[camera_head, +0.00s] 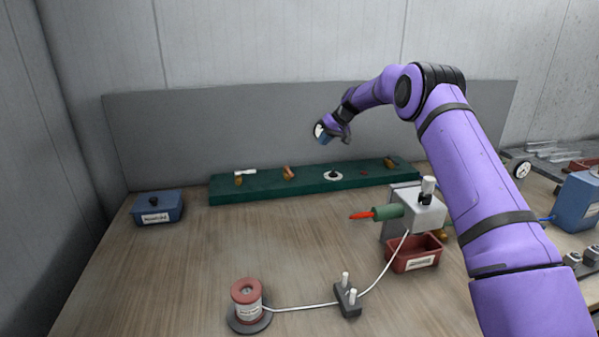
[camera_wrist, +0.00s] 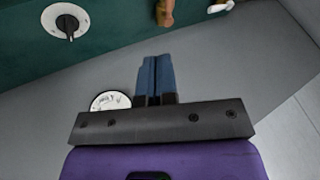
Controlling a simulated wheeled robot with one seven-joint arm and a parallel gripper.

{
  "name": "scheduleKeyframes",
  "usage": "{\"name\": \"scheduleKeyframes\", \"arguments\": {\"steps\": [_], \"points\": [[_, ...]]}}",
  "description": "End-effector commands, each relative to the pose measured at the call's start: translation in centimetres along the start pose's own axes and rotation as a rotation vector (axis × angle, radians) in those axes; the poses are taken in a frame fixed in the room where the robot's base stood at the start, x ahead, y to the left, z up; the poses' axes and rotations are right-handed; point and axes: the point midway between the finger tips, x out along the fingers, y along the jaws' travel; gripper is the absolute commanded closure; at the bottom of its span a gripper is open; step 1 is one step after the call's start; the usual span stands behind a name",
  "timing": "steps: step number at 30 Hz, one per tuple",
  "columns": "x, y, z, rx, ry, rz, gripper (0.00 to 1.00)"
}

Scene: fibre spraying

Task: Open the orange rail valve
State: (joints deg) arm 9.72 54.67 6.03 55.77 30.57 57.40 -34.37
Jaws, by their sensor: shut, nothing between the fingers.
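The orange rail valve (camera_head: 288,172) sits on the dark green rail (camera_head: 225,192) at the back of the table, between a white-handled valve (camera_head: 243,173) and a round white dial with a black knob (camera_head: 333,175). Its orange handle (camera_wrist: 165,12) shows at the top edge of the wrist view, partly cut off, and lies across the rail. My gripper (camera_head: 322,138) is above and behind the rail, to the right of the orange valve. In the wrist view its blue fingers (camera_wrist: 156,78) are together and empty, apart from the handle.
A grey panel (camera_head: 200,130) stands behind the rail. A blue box (camera_head: 157,208), a spool (camera_head: 247,300), a grey spray unit (camera_head: 425,212) and a red bin (camera_head: 414,252) stand on the table. The table's left middle is clear.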

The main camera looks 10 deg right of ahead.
Motion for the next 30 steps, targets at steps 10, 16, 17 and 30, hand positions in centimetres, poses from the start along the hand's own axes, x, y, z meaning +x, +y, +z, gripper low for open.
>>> {"name": "scheduleKeyframes", "arguments": {"steps": [10,16,17,30], "points": [[5.8,4.4,0.2,0.002,0.022,-0.047,1.0],[7.5,4.4,0.2,0.001,0.021,-0.048,1.0],[7.9,4.4,0.2,0.001,0.021,-0.048,1.0],[15.0,4.0,0.0,0.001,0.022,-0.047,1.0]]}}
